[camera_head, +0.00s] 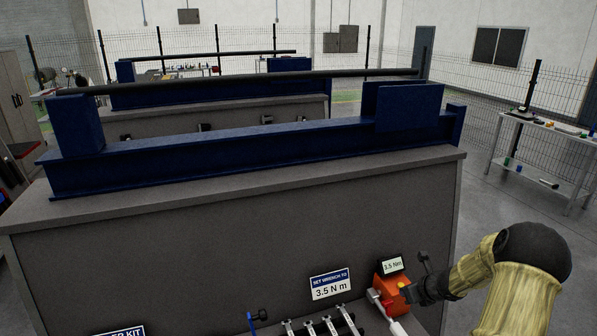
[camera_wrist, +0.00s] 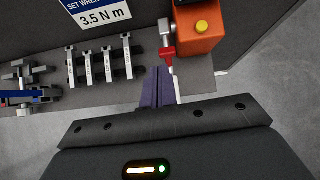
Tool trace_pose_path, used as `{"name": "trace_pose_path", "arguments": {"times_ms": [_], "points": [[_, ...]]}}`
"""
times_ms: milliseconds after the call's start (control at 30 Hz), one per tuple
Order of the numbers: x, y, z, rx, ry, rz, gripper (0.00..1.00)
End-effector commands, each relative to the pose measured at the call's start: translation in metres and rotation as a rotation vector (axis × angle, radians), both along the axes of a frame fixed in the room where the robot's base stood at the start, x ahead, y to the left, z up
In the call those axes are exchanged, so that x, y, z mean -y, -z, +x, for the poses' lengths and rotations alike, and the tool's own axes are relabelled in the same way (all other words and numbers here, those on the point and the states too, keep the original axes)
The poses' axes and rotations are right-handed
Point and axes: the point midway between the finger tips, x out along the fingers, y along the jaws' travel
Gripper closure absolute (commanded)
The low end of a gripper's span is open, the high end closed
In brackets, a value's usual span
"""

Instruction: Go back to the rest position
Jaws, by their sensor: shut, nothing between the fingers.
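My gripper (camera_wrist: 158,88) is shut and empty in the wrist view, its two dark fingers together. In the head view my gripper (camera_head: 413,292) is at the lower right, beside the orange box (camera_head: 391,294) with a yellow button and a display reading 3.5 Nm. The orange box also shows at the top of the wrist view (camera_wrist: 198,42). A tool with a red and grey head (camera_wrist: 167,52) lies left of the box, close to my fingertips; whether they touch it I cannot tell. My fingers hide part of that tool.
Several small wrenches (camera_wrist: 107,62) stand in a row left of my fingers. A sign (camera_head: 331,285) reads 3.5 N m. The grey bench (camera_head: 230,250) carries a long blue beam (camera_head: 250,155) and fills the middle. A table (camera_head: 545,125) stands far right; open floor lies between.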

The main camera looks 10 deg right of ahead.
Motion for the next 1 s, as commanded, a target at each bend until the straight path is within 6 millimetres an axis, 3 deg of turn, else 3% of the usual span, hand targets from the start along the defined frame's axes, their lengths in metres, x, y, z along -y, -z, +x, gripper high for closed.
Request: {"name": "trace_pose_path", "arguments": {"times_ms": [133,267,500,800,1000], "points": [[-0.046,-0.007,-0.005,-0.011,-0.250,-0.139,1.00],[-0.102,-0.017,-0.025,-0.020,-0.615,-0.336,1.00],[-0.188,-0.032,-0.089,-0.007,-1.319,-0.699,1.00],[-0.248,-0.038,-0.190,0.067,-2.166,-1.099,1.00],[-0.260,-0.037,-0.236,0.125,-2.552,-1.266,1.00]]}}
